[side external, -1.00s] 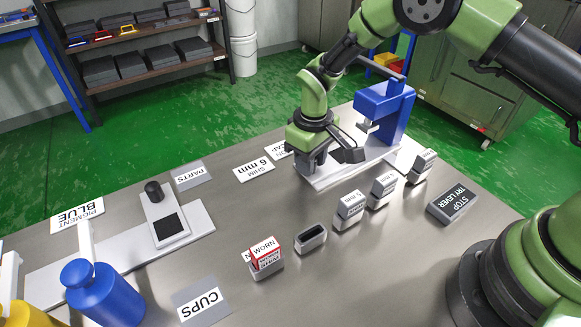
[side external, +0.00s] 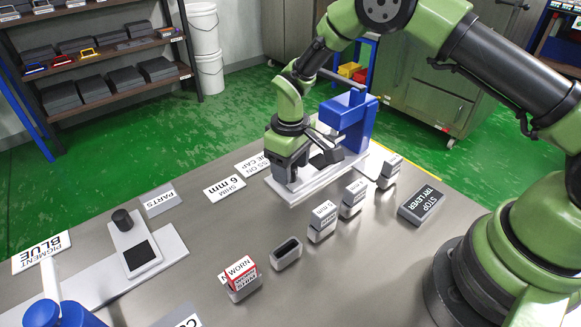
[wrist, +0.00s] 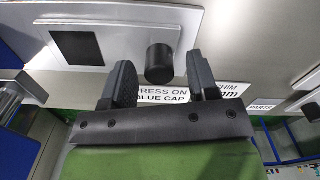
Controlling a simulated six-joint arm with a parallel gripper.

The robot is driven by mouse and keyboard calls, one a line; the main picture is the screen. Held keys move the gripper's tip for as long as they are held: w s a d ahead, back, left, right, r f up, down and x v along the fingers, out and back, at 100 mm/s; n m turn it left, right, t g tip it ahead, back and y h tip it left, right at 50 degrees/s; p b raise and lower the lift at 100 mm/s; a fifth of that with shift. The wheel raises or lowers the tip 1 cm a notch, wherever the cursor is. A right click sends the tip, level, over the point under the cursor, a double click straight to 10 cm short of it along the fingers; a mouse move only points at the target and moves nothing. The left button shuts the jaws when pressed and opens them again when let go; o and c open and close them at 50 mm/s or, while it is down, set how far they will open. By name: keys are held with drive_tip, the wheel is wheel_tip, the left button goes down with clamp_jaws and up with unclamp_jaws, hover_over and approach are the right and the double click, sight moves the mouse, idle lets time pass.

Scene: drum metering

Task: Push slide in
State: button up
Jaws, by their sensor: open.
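The slide (wrist: 100,40) is a pale plate with a black square and an upright black knob (wrist: 159,63). In the wrist view it lies across the top, with the knob between my two fingers. My gripper (wrist: 160,85) is open, with a gap on each side of the knob. In the side view my gripper (side external: 290,172) points down over the white base (side external: 300,190) of the blue press (side external: 349,118). There my gripper and wrist hide the knob and most of the slide, so how far in it sits cannot be told.
A row of small labelled blocks (side external: 322,220) stands in front of the press. The STOP TRY LEVER block (side external: 421,206) is to their right.

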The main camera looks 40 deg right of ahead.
wheel_tip(320, 180, up, 9)
idle(0.3)
